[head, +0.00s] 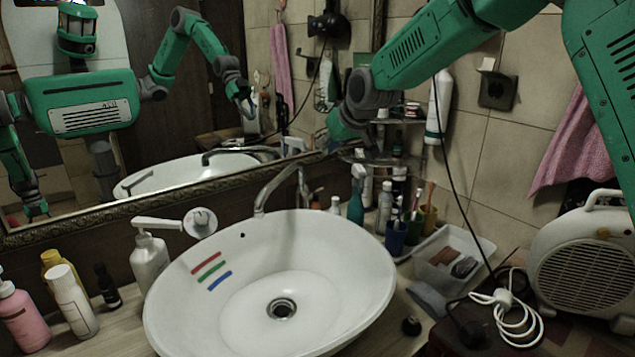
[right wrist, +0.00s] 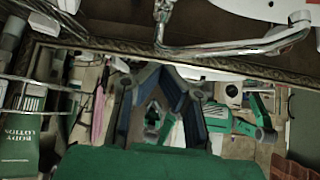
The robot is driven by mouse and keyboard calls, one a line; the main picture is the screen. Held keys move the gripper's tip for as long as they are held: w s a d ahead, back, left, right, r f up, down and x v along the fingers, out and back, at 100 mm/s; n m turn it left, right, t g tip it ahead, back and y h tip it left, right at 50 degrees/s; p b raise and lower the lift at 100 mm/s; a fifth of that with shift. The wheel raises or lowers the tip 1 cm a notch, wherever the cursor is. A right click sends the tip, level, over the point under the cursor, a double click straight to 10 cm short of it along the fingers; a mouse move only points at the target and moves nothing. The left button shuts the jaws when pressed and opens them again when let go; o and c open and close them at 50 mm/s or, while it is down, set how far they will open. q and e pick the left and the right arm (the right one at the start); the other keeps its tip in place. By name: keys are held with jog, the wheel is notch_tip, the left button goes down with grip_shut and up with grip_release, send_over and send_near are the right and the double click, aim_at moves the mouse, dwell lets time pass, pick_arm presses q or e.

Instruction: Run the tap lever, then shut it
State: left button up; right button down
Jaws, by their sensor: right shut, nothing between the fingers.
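The chrome tap (head: 272,188) stands at the back rim of the white basin (head: 365,262), its spout bent over the bowl. No water stream shows. The tap also shows in the right wrist view (right wrist: 225,47). I cannot clearly make out its lever. My left gripper shows only as a small mirror reflection.
The framed mirror (head: 185,95) runs behind the basin. A soap dispenser (head: 149,262) and bottles (head: 72,300) stand left. Toothbrush cups (head: 396,238), a clear tray (head: 455,252) and a heater (head: 585,260) with a cable crowd the right. Space above the bowl is free.

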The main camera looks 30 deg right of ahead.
jog(key=p, duration=0.1)
send_over(320, 190)
jog(key=w, duration=0.3)
jog(key=f, duration=0.7)
jog(key=shift+w+d+f, duration=0.2)
jog(key=shift+f, duration=0.05)
jog(key=shift+s+f+p, duration=0.3)
jog(key=shift+s+f, duration=0.45)
jog(key=shift+f, duration=0.15)
jog(key=shift+s+a+f, duration=0.1)
jog(key=shift+s+f, duration=0.4)
jog(key=shift+f, duration=0.15)
jog(key=t+b, duration=0.1)
jog(key=b, duration=0.1)
jog(key=s+f+t+b, duration=0.1)
jog(key=b, duration=0.1)
jog(key=shift+f+b, duration=0.3)
jog(key=shift+s+f+t, duration=0.15)
jog(key=shift+s+f, duration=0.35)
jog(key=shift+f, duration=0.2)
jog(key=shift+s+f+t, duration=0.15)
jog(key=shift+s+f, duration=0.35)
jog(key=shift+f, duration=0.15)
